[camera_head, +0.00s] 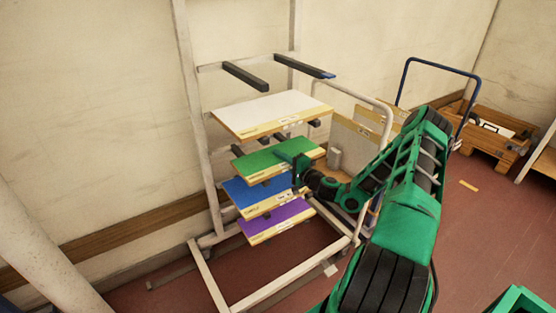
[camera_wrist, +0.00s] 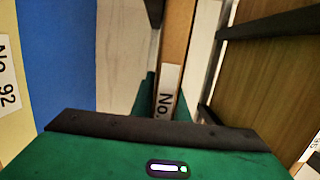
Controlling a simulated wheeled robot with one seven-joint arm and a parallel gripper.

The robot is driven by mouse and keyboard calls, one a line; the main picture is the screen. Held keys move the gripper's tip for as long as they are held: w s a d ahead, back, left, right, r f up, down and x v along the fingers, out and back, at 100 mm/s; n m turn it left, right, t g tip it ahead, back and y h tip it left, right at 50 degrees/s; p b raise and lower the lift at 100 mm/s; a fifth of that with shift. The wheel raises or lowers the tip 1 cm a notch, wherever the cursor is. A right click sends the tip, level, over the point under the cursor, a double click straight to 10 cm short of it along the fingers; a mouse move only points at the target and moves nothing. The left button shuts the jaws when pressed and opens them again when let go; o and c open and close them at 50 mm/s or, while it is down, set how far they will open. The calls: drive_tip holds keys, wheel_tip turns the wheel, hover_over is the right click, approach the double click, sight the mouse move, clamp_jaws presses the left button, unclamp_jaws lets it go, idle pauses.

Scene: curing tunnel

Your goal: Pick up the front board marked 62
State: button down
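My gripper (camera_head: 297,168) is at the front right of the green board (camera_head: 262,162) on the rack, with a green finger part over its top. In the wrist view, a brown board edge (camera_wrist: 179,40) runs between my fingers (camera_wrist: 172,100), one on each side. Its label (camera_wrist: 166,85) reads "No." and my gripper hides the number. I cannot tell whether the fingers press on the board. The blue board (camera_head: 250,197) sits just below; in the wrist view its label (camera_wrist: 8,80) reads "No 92".
The rack (camera_head: 190,100) also bears a white board (camera_head: 270,112) above and a purple board (camera_head: 275,217) below. Empty dark support arms (camera_head: 245,76) are at the top. A cart with a blue handle (camera_head: 440,65) and a wooden crate (camera_head: 490,145) stand to the right.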

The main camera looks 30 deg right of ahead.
drive_tip(key=shift+r, duration=0.1)
wheel_tip(320, 180, up, 10)
drive_tip(key=shift+f, duration=0.1)
idle(0.7)
idle(0.3)
